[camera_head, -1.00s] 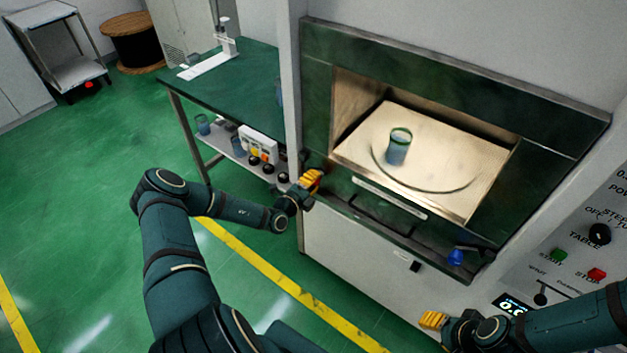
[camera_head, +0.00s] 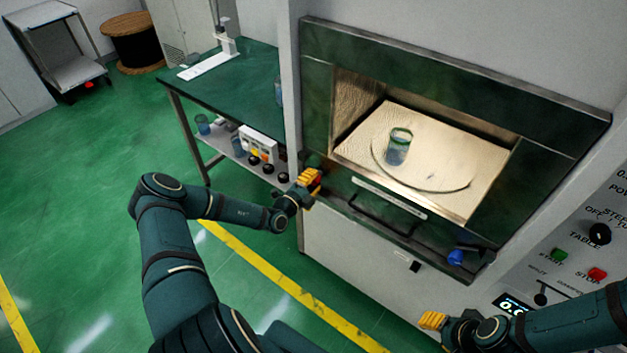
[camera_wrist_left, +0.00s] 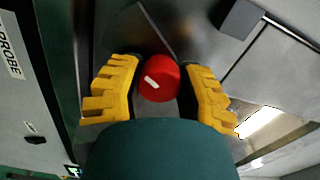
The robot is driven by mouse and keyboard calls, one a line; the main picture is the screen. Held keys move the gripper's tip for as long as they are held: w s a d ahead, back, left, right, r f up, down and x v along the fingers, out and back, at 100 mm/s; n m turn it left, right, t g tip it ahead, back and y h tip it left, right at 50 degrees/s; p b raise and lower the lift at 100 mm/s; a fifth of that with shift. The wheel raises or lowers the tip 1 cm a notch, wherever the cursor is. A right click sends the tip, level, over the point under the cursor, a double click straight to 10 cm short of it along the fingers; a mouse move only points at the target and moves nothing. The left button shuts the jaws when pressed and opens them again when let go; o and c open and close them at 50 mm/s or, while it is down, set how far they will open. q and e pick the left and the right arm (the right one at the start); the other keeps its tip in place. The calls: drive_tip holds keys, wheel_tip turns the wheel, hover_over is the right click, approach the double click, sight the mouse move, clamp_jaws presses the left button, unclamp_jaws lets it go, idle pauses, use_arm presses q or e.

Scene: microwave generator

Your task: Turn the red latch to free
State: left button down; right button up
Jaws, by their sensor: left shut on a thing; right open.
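The red latch (camera_wrist_left: 158,78) is a round red knob with a white mark, seen in the left wrist view between my left gripper's yellow fingers. My left gripper (camera_head: 311,180) is at the lower left corner of the microwave front, and it also shows in the left wrist view (camera_wrist_left: 159,92). It is shut on the red latch. In the head view the latch is mostly hidden by the fingers. The white mark is tilted in the wrist view. My right gripper (camera_head: 433,320) is open and empty below the microwave front, near the control panel.
The microwave cavity (camera_head: 345,120) stands open with a glass beaker (camera_head: 399,147) on its plate. A blue knob (camera_head: 456,257) sits at the front's lower right. Control buttons (camera_head: 559,255) are at the right. A green bench (camera_head: 235,85) stands left; the floor (camera_head: 90,190) is clear.

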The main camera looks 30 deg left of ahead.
use_arm(q)
drive_tip(key=c, duration=0.5)
unclamp_jaws()
drive_tip(key=s+a, duration=0.1)
drive_tip(key=s, duration=1.1)
